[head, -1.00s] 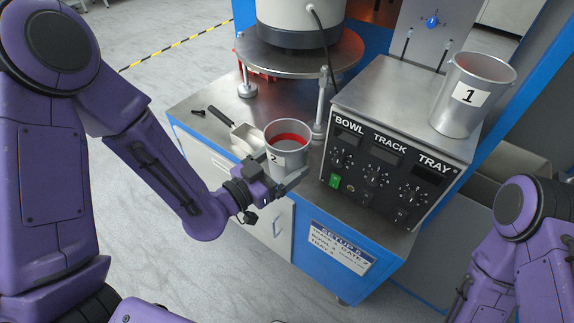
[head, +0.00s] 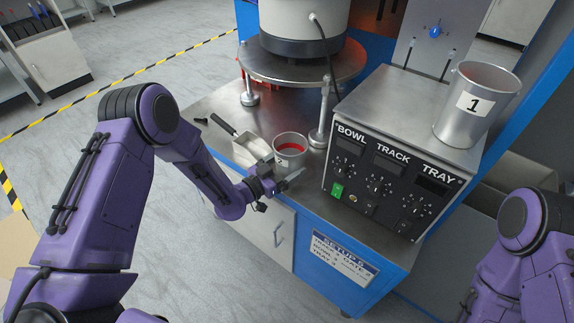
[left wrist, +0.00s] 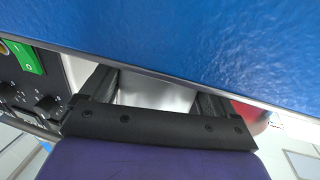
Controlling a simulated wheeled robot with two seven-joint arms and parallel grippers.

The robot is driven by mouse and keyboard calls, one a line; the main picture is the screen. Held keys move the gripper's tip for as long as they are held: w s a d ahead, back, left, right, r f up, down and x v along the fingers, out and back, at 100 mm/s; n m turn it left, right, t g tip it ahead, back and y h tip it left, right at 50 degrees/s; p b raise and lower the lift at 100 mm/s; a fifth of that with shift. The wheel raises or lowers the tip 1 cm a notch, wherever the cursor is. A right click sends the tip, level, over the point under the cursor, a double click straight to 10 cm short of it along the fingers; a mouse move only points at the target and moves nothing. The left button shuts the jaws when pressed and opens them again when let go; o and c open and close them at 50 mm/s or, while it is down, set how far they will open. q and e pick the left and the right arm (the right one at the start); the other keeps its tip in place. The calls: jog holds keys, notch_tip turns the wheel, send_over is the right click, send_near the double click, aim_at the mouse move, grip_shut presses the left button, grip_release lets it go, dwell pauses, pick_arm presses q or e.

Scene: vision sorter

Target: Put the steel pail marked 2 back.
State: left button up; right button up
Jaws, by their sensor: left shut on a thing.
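The steel pail marked 2 (head: 290,147) has a red inside and stands upright over the bench top, beside the white scoop. My left gripper (head: 285,180) is at its near lower side and is shut on it. I cannot tell whether the pail's base touches the bench, as the gripper hides its lower part. In the left wrist view the two dark fingers of my left gripper (left wrist: 155,95) show, with a shiny pale surface between them. My right arm is at the lower right, its gripper out of view.
The pail marked 1 (head: 476,107) stands on the control box (head: 393,160), right of pail 2. The bowl feeder (head: 302,62) is behind. A white scoop (head: 250,150) with a dark handle lies left of pail 2. The bench's front edge is close to my gripper.

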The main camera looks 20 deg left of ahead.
pick_arm(q)
jog(key=shift+f, duration=0.1)
jog(key=o, duration=1.5)
jog(key=shift+r, duration=0.2)
jog(key=shift+s+a+f, duration=0.1)
jog(key=shift+s+a, duration=0.1)
jog(key=shift+s, duration=0.15)
jog(key=b+v, duration=0.2)
jog(key=v, duration=0.9)
jog(key=s+a+f+n+g+y, duration=0.2)
jog(key=s+f+n+g+y, duration=0.45)
jog(key=f, duration=0.65)
jog(key=s+a+f+n+g+y, duration=0.1)
jog(key=s+f+n+g+y, duration=0.1)
jog(key=s, duration=0.4)
jog(key=s+a+f+n+g+y, duration=0.1)
jog(key=s+a+f+n+y, duration=0.1)
jog(key=s, duration=0.5)
jog(key=s+a+f+n+g+y, duration=0.2)
jog(key=s+f, duration=0.1)
jog(key=s, duration=0.4)
jog(key=shift+s+g, duration=0.25)
jog(key=shift+g, duration=0.1)
